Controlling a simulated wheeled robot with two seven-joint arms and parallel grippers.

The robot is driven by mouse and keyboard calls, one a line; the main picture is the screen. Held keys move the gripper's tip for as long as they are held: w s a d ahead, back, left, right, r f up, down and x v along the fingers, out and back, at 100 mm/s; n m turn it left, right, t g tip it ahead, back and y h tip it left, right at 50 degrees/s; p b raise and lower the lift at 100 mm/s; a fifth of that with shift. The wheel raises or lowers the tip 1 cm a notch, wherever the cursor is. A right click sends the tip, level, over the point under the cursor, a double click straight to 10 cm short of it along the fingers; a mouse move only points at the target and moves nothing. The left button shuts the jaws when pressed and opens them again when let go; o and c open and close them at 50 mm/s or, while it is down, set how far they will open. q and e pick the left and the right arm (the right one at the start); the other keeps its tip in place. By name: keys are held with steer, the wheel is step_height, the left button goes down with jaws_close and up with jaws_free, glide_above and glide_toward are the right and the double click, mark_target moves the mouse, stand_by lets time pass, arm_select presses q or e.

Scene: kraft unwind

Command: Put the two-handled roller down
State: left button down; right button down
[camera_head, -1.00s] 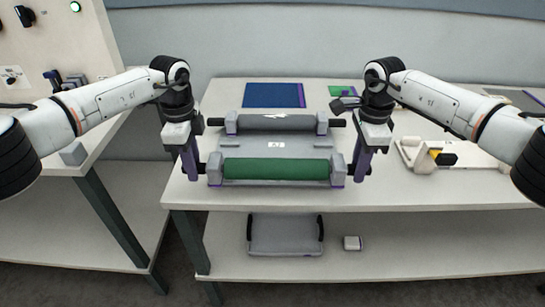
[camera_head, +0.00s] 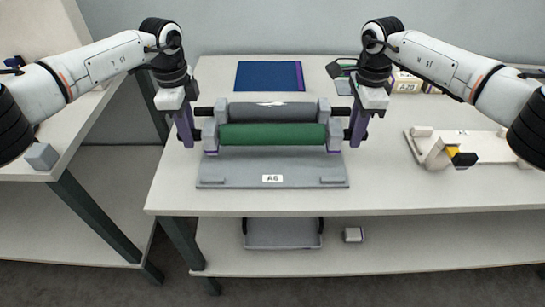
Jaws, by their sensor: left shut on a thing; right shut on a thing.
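The two-handled roller, a green roller (camera_head: 272,134) with grey end blocks and dark handles, lies level between my two grippers. My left gripper (camera_head: 186,128) is shut at its left handle, and my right gripper (camera_head: 357,126) is shut at its right handle. Both point down. The roller sits close in front of a dark grey roller (camera_head: 273,111). Below it in the picture is a grey base plate (camera_head: 240,170) labelled A6, with bare front corner pads. I cannot tell whether the green roller touches the plate or hangs above it.
A blue panel (camera_head: 268,75) lies at the back of the table (camera_head: 380,195). A pale fixture with a yellow and black part (camera_head: 455,157) stands on the right. A grey tray (camera_head: 280,233) and a small grey block (camera_head: 353,234) are on the shelf below.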

arm_select(q)
steer(key=shift+f, duration=0.15)
arm_select(e)
steer(key=shift+f, duration=0.1)
